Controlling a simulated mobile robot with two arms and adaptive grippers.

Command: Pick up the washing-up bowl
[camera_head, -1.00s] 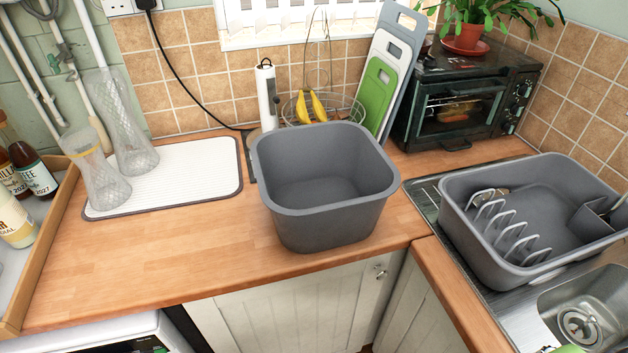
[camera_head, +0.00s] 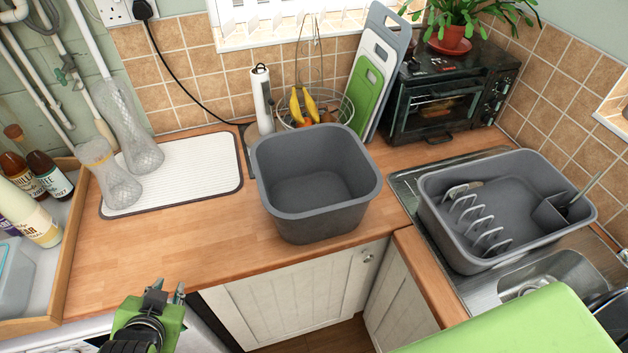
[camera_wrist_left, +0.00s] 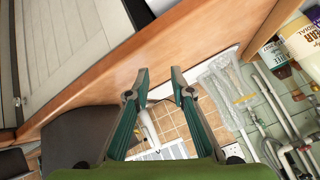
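The washing-up bowl (camera_head: 316,222) is a dark grey, empty, rounded-square tub. It stands upright on the wooden worktop in the middle of the head view. It also shows in the left wrist view (camera_wrist_left: 85,135) at the lower left, partly hidden by a finger. My left gripper (camera_head: 168,292) is at the lower left of the head view, in front of the worktop edge and apart from the bowl. In the left wrist view (camera_wrist_left: 158,82) its two fingers are spread with nothing between them. My right gripper is not seen; a green part at the lower right is probably my right arm.
A grey dish rack (camera_head: 470,250) stands by the sink on the right. A drying mat (camera_head: 190,180) with two glass vessels lies left of the bowl. A fruit basket (camera_head: 345,108) and chopping boards (camera_head: 368,90) stand behind it. The worktop left of the bowl is clear (camera_head: 170,245).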

